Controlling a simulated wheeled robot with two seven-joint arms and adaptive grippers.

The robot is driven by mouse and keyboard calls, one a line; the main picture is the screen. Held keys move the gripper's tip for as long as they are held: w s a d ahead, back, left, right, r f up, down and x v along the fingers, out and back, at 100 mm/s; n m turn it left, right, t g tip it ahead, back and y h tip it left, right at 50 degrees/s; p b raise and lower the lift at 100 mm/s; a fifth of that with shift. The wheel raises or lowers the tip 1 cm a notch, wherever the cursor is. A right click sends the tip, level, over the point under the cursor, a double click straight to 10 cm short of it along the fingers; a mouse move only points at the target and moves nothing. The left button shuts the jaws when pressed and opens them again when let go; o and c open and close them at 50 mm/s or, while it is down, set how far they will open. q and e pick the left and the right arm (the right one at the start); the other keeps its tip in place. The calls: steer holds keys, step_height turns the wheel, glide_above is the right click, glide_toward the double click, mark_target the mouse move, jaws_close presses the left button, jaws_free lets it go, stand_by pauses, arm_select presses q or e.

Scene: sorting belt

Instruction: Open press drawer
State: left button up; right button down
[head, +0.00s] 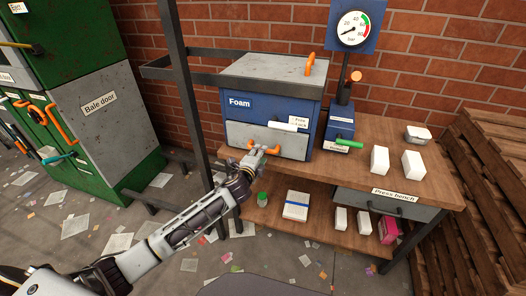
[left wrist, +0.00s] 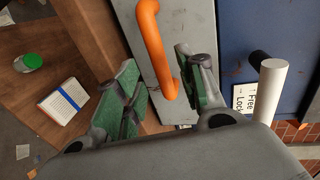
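The blue press (head: 234,116) labelled Foam stands on the wooden bench, with a grey drawer front (head: 240,134) low on its face. An orange bar handle (head: 275,150) sits on that front; the left wrist view shows it (left wrist: 150,35) close up. My left gripper (left wrist: 158,70) is open, with one green-padded finger on each side of the handle's lower end. I cannot tell whether either finger touches it. The drawer front looks flush with the press. A white lever (head: 283,126) beside a Free/Lock label (head: 299,123) also shows in the wrist view (left wrist: 271,90). My right gripper is not in view.
A gauge (head: 353,28) and green-handled control stand right of the press. White blocks (head: 380,160) lie on the bench (head: 440,180), above a grey Press bench drawer (head: 400,204). A dark post (head: 185,90) stands left. Pallets (head: 495,150) are at right.

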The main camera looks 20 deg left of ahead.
arm_select(q)
steer(key=shift+x, duration=2.35)
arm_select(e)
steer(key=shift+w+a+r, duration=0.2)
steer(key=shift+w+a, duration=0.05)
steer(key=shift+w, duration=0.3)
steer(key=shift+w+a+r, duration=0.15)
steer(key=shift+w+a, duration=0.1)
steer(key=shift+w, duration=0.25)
arm_select(q)
steer(key=shift+c, duration=0.5)
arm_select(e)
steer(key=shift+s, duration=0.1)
arm_select(q)
steer(key=c, duration=0.7)
jaws_close()
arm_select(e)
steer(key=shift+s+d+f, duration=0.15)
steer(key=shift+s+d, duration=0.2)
